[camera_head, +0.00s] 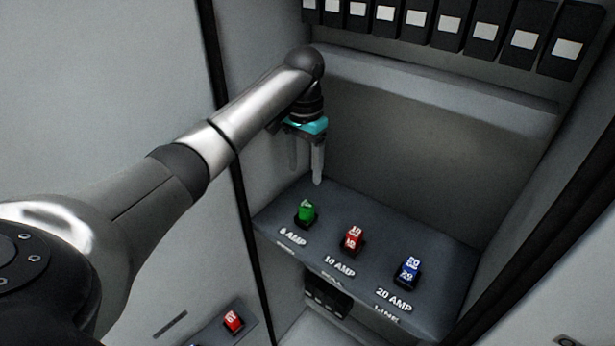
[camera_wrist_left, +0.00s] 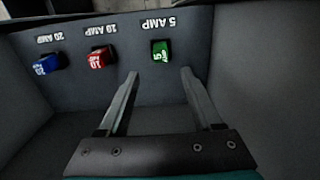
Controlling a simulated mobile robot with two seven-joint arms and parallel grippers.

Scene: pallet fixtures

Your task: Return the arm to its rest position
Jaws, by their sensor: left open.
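My left arm (camera_head: 245,110) reaches in from the left into a grey cabinet. My left gripper (camera_head: 306,178) points down, open and empty, above the back of the dark shelf (camera_head: 400,228). In the left wrist view its two fingers (camera_wrist_left: 160,75) stand apart with nothing between them. A green fuse (camera_head: 306,211) stands in the 5 AMP place, just in front of and below the fingertips, apart from them. It also shows in the left wrist view (camera_wrist_left: 160,52). My right gripper is not in view.
A red fuse (camera_head: 353,238) and a blue fuse (camera_head: 408,270) stand to the right on the shelf. Another red fuse (camera_head: 233,320) sits on a lower left panel. A row of black breakers (camera_head: 440,25) runs along the top. The cabinet's left edge (camera_head: 245,220) is close to my arm.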

